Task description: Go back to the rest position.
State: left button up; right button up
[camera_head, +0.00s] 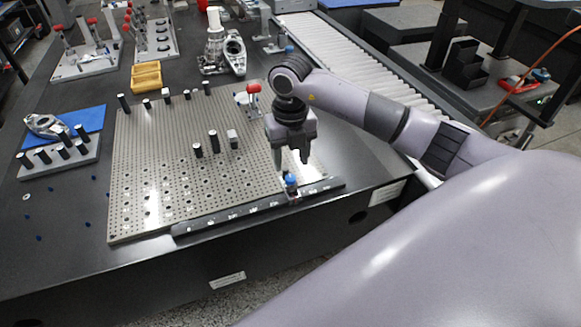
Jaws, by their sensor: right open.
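My right gripper (291,160) is in the head view, coming in on a pale lilac arm from the right. It points down with its fingers apart and nothing seen between them. It hangs over the front right part of the perforated fixture plate (165,180). A small blue-topped part (291,183) stands just below its fingertips, at the dark labelled rail; I cannot tell whether they touch. My left gripper is not in view.
Black cylinders (214,142) and a red-topped clamp (253,90) stand on the plate. A yellow bin (146,76), a metal casting (235,52) and a block of pins (60,158) lie around it. A roller conveyor (345,58) runs behind the arm.

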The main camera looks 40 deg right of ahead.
jog(key=shift+r, duration=1.15)
